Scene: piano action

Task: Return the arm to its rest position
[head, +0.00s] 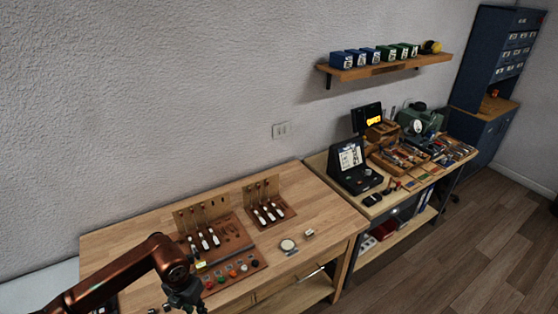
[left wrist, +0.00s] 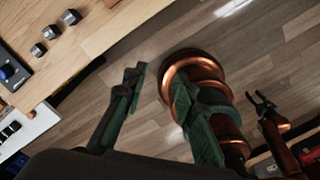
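My left arm (head: 120,278) is copper-coloured and reaches in from the lower left of the head view. My left gripper (head: 186,296) is at the bottom edge there, in front of the left workbench (head: 130,238), with its tips not clear. In the left wrist view my left gripper (left wrist: 156,84) has its two green fingers well apart, with nothing between them. The wooden floor and my copper-coloured base show behind them. My right gripper (left wrist: 264,103) is small at the right of that view, its two dark prongs apart and empty. It is not in the head view.
The left workbench holds a wooden piano-action stand (head: 205,232), a smaller stand (head: 268,208), a row of coloured knobs (head: 232,271) and a round dish (head: 288,245). A second bench (head: 318,163) carries tools and a black case (head: 352,168). Open floor (head: 440,255) lies at right.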

